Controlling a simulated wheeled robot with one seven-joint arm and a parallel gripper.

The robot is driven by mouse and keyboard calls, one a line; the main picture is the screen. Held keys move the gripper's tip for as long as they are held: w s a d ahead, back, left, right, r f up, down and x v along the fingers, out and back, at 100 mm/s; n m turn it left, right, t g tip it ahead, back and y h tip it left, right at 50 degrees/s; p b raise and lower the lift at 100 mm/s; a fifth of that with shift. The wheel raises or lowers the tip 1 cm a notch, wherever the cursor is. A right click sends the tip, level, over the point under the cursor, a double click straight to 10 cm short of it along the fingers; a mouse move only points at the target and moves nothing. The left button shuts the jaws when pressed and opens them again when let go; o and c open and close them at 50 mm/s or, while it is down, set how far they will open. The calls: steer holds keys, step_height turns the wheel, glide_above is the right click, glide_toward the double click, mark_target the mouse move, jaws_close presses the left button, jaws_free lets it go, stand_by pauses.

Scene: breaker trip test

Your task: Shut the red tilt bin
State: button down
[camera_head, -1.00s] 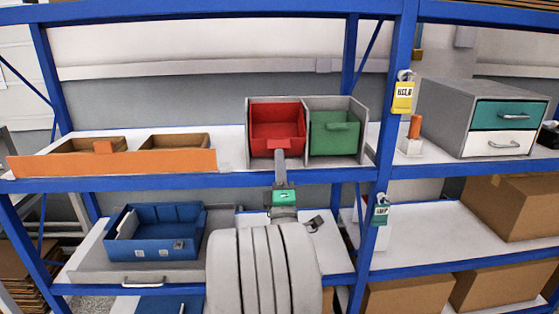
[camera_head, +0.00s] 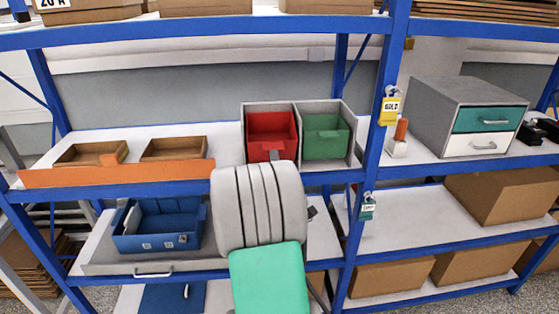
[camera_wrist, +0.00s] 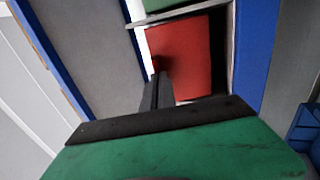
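The red tilt bin (camera_head: 269,148) sits in the left bay of a grey two-bay housing (camera_head: 356,140) on the middle shelf. Its inside shows above its front, so it stands tilted open; the exact angle is hard to tell. My gripper (camera_head: 274,155) is mostly hidden behind my arm in the head view, with only a small dark tip showing against the bin's lower front. In the wrist view, my gripper's dark fingers (camera_wrist: 160,73) look closed together, with nothing seen between them. They reach over the edge of the red bin's panel (camera_wrist: 183,58); contact is unclear.
A green bin (camera_head: 325,146) fills the right bay beside it. A blue upright (camera_head: 374,165) stands close right of the housing. A blue open bin (camera_head: 160,240) is below.

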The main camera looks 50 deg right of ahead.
mark_target(273, 145)
steer(key=shift+w+d+r+p, duration=0.5)
steer(key=shift+r+p, duration=0.25)
steer(key=shift+p, duration=0.65)
steer(key=shift+w+d+r+p, duration=0.5)
steer(key=shift+r+p, duration=0.2)
steer(key=shift+p, duration=0.7)
steer(key=shift+r, duration=0.15)
